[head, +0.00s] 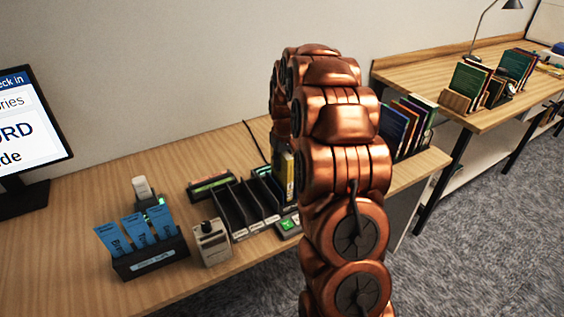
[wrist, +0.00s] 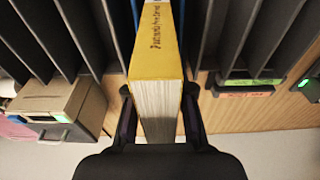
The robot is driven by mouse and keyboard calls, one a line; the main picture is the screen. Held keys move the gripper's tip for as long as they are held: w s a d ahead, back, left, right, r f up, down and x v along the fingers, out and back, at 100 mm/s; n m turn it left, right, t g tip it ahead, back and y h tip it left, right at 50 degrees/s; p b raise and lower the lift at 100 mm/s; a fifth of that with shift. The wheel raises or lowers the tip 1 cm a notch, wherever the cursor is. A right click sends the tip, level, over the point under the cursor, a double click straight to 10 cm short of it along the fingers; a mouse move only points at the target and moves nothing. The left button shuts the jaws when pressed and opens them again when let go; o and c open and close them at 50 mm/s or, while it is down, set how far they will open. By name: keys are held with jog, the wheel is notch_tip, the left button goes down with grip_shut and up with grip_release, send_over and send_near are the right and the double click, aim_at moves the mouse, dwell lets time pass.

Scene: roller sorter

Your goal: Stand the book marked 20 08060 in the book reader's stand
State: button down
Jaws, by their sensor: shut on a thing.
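My gripper (wrist: 158,92) is shut on a yellow book (wrist: 155,55), one dark finger on each side of it. The book's yellow spine has dark lettering too small to read surely, and its pale page edges face the wrist camera. In the head view the yellow book (head: 290,176) shows as a narrow strip left of my arm, which hides the gripper. Dark upright dividers (wrist: 108,35) stand on both sides of the book in the wrist view. They belong to a black slotted rack (head: 238,207). A green-lit device (head: 287,226) sits at its front right; I cannot tell which is the stand.
A beige device (head: 211,243) and a black holder with blue cards (head: 150,262) stand left of the rack. A monitor (head: 30,130) is at far left. More books (head: 408,125) stand behind my arm, and others (head: 468,85) on the far desk.

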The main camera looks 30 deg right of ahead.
jog(key=shift+f, duration=0.45)
jog(key=c, duration=0.9)
grip_release()
jog(key=shift+r, duration=0.1)
jog(key=r, duration=0.3)
jog(key=s+r, duration=0.1)
jog(key=r, duration=0.7)
jog(key=shift+s, duration=0.15)
jog(key=shift+s+r, duration=0.1)
jog(key=shift+r, duration=0.25)
jog(key=shift+a, duration=0.15)
